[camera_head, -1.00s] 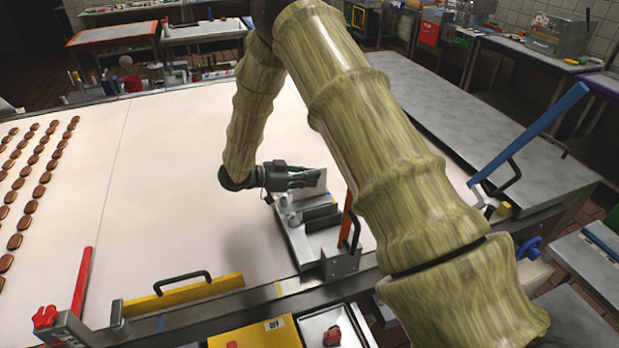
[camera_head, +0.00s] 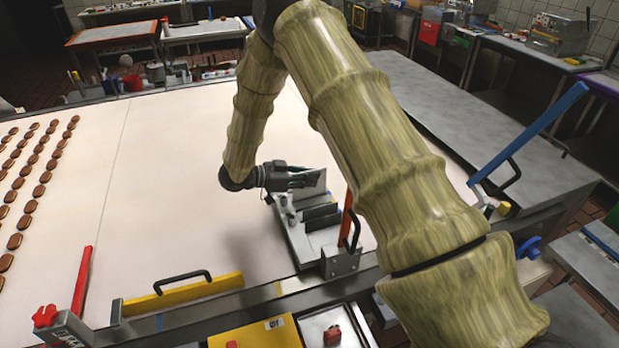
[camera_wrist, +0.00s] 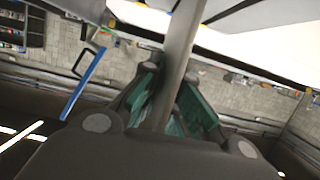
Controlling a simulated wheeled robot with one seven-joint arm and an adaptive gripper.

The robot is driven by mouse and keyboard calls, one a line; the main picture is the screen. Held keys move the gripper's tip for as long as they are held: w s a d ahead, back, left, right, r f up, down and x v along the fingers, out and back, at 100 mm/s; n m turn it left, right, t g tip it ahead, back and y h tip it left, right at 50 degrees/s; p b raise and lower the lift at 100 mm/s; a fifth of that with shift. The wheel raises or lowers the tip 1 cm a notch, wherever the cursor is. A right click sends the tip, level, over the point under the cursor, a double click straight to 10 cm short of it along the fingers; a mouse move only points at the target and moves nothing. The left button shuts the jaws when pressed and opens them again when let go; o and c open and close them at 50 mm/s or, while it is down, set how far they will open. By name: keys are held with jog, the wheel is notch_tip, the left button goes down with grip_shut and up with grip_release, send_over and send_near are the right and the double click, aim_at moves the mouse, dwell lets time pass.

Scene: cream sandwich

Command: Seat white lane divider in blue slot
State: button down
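My gripper (camera_head: 303,182) is shut on a pale grey-white flat plate, the lane divider (camera_head: 321,180), held upright over the grey fixture. In the wrist view the divider (camera_wrist: 184,40) stands between the teal pads of my gripper (camera_wrist: 172,92). The fixture (camera_head: 297,240) lies on the belt near its front edge and carries dark upright plates (camera_head: 322,222). A narrow bluish strip (camera_head: 328,203) shows just under the divider; I cannot tell clearly that it is the blue slot. The divider's lower edge is partly hidden by my fingers, and its contact with the fixture cannot be made out.
A red-orange lever (camera_head: 346,220) stands at the fixture's front right, close to my arm. A blue lever (camera_head: 530,135) rises farther right. A yellow guard (camera_head: 185,296) and a red lever (camera_head: 82,285) line the front left. Brown cookies lie far left; the belt's middle is clear.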

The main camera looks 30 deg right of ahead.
aim_at(326, 190)
jog(key=shift+f+b, duration=1.2)
jog(key=shift+f, duration=1.35)
jog(key=c, duration=1.6)
grip_release()
jog(key=shift+o, duration=0.2)
jog(key=v, duration=1.2)
